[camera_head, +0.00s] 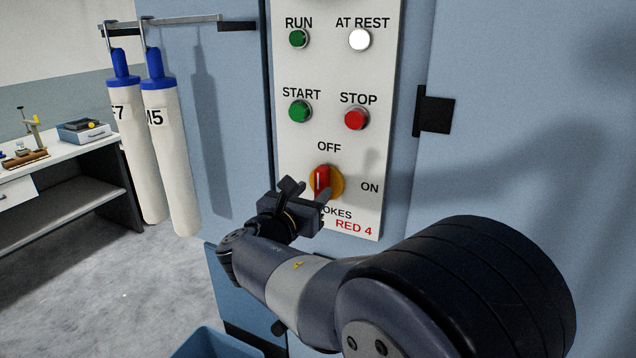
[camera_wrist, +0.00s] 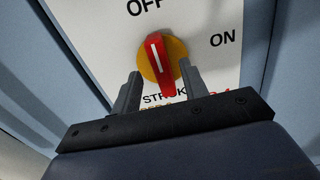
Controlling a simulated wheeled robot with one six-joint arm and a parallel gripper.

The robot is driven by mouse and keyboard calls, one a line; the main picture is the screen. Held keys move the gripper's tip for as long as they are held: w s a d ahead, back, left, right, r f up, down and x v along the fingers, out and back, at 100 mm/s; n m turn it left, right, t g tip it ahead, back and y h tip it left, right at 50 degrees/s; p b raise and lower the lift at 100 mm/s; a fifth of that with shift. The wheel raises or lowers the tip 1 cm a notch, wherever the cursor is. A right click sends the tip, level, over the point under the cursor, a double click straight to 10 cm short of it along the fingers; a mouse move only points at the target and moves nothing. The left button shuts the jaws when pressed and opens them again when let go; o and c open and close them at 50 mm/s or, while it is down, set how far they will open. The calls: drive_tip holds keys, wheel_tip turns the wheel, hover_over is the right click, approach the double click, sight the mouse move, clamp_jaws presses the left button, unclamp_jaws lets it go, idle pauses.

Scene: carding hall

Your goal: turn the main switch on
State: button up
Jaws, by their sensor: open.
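The main switch is a red handle (camera_head: 321,181) on a round yellow plate (camera_head: 338,184), low on the white control panel (camera_head: 372,215). OFF is printed above it and ON to its right. The handle stands upright, its white line towards OFF. My gripper (camera_head: 308,190) is open in front of the switch. In the wrist view, the fingers of my gripper (camera_wrist: 160,69) lie left and right of the lower part of the red handle (camera_wrist: 157,60), with gaps on both sides. I cannot tell how far the fingertips are from the panel.
Above the switch are a green START button (camera_head: 299,111), a red STOP button (camera_head: 356,118), a green RUN lamp (camera_head: 298,39) and a lit white AT REST lamp (camera_head: 359,40). A black hinge (camera_head: 434,113) is at right. White cylinders (camera_head: 170,160) hang left, beside a bench (camera_head: 70,151).

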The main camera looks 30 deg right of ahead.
sight(318, 186)
drive_tip(key=shift+x, duration=1.85)
drive_tip(key=shift+c, duration=0.3)
clamp_jaws()
